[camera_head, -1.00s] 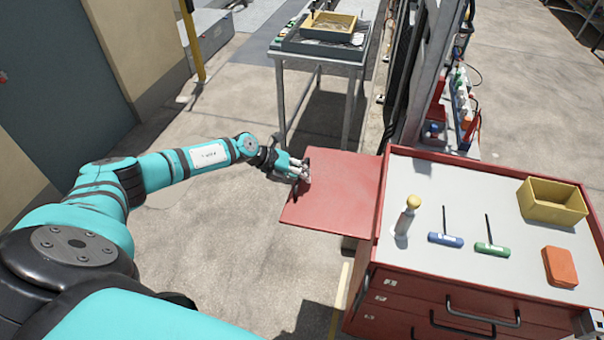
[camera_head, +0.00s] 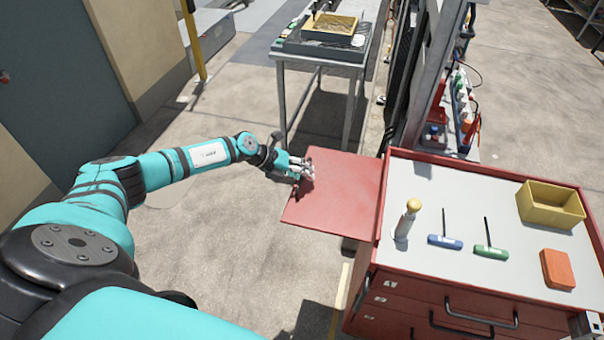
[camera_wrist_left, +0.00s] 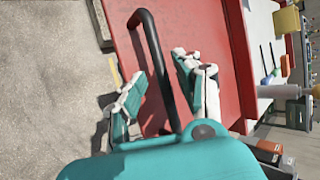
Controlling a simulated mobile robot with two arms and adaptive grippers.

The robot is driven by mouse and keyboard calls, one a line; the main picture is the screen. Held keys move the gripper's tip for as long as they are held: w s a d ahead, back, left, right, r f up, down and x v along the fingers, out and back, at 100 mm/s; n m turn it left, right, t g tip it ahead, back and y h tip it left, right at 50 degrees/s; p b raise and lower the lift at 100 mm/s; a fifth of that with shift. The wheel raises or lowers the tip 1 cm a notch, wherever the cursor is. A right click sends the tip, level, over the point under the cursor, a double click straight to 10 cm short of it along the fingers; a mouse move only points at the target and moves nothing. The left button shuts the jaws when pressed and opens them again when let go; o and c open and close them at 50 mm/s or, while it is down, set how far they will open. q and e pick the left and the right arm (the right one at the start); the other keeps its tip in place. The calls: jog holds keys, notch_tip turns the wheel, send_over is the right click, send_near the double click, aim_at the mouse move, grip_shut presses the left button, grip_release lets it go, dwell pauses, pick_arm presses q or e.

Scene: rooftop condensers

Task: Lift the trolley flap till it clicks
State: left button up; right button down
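The red trolley (camera_head: 450,290) stands at the right. Its red flap (camera_head: 345,195) sticks out from the trolley's left side, looking about level with the top; I cannot tell whether it is latched. My left gripper (camera_head: 304,172) is at the flap's outer left edge, with its fingertips over that edge. In the left wrist view the two fingers (camera_wrist_left: 160,90) are spread apart, with a black bar handle (camera_wrist_left: 152,55) and part of the red flap (camera_wrist_left: 122,45) showing between them. I see no firm grip on the bar. My right gripper is not in view.
On the trolley top are a wooden-knobbed tool (camera_head: 407,220), blue (camera_head: 445,241) and green (camera_head: 491,250) T-handle tools, a yellow bin (camera_head: 551,204) and an orange block (camera_head: 558,268). A grey table (camera_head: 320,57) with trays stands behind the flap. Floor left of the flap is clear.

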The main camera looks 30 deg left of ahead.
pick_arm(q)
jog(key=shift+d, duration=0.2)
jog(key=shift+r, duration=0.1)
jog(key=v, duration=1.2)
jog(key=shift+a, duration=0.15)
